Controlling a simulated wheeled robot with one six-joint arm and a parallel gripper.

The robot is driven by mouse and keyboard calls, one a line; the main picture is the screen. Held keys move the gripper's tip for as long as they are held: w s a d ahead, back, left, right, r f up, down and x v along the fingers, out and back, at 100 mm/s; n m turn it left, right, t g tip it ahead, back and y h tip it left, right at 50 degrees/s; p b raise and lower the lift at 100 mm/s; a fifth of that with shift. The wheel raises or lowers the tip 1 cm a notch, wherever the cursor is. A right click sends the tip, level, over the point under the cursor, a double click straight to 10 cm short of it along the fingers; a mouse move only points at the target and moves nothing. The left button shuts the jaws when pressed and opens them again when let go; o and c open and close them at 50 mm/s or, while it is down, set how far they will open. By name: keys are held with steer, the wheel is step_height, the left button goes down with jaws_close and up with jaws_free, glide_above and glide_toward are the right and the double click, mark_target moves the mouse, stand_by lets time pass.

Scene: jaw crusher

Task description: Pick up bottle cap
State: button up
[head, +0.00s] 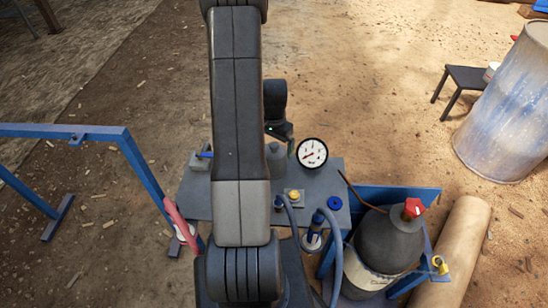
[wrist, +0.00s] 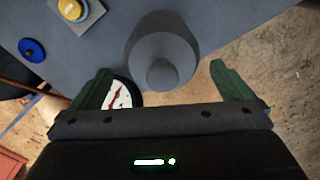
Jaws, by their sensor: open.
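A grey bottle-like thing (wrist: 150,42) with a narrower rounded top, which looks like the bottle cap (wrist: 162,73), stands on the grey table. In the head view the grey bottle (head: 277,162) is partly hidden behind my arm. My gripper (wrist: 161,70) is open and empty, its green fingers on either side of the cap in the wrist picture. I cannot tell how far above the cap the fingers are. In the head view my gripper (head: 291,147) shows only in part beside the bottle.
A round dial gauge (head: 312,153) is close by the bottle, overlapping the left finger in the wrist view. A yellow button box (head: 294,196) and a blue disc (head: 335,203) are on the table (head: 325,178). A dark gas cylinder (head: 388,245) stands to the right.

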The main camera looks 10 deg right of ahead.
mark_target(273, 153)
steer(key=shift+a+f+p, duration=0.15)
steer(key=shift+f+p, duration=0.15)
steer(key=shift+f, duration=2.35)
steer(key=shift+c, duration=0.4)
steer(key=c, duration=0.9)
